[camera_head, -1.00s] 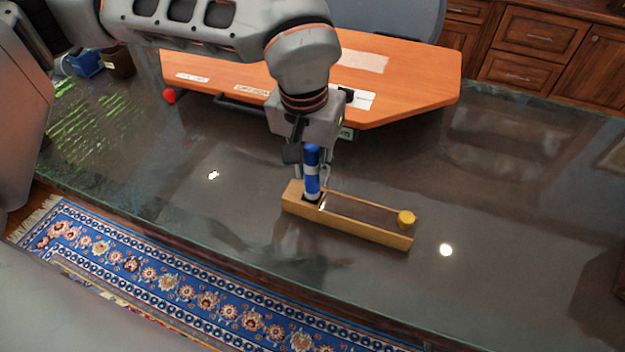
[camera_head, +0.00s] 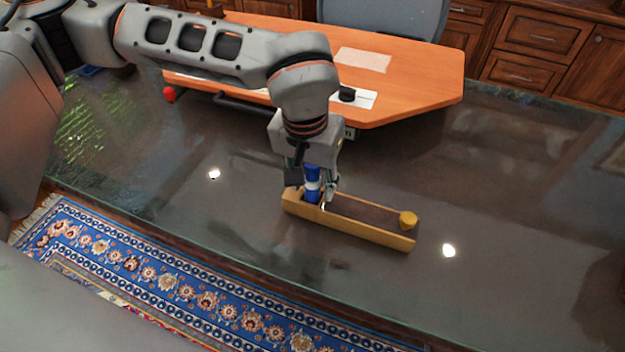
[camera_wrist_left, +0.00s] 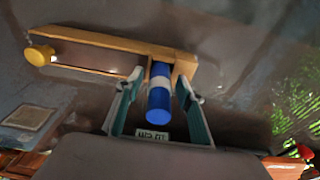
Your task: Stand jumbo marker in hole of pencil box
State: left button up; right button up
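The jumbo marker (camera_head: 312,175) is blue with a white band. It stands about upright with its lower end in the square hole at the left end of the wooden pencil box (camera_head: 360,233). In the left wrist view the marker (camera_wrist_left: 159,104) points into the end compartment of the box (camera_wrist_left: 110,42). My left gripper (camera_head: 312,188) is above that end, pointing down. Its fingers are on both sides of the marker, with gaps showing in the wrist view, so it looks open. The marker's lower tip is hidden inside the box. My right gripper is not in view.
A yellow knob (camera_head: 408,220) sits on the box's right end. The glass table (camera_head: 500,200) is clear around the box. Behind it is an orange wooden desk (camera_head: 425,80) with a red ball (camera_head: 169,93) at its left corner. A blue patterned rug (camera_head: 180,280) lies in front.

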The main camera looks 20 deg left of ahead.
aim_at(309, 202)
pick_arm(q)
jog(key=shift+r, duration=0.15)
jog(key=shift+r, duration=0.35)
notch_tip(309, 202, up, 11)
jog(key=s+p, duration=0.1)
jog(key=p, duration=0.1)
jog(key=shift+s+r, duration=0.15)
jog(key=shift+s, duration=0.25)
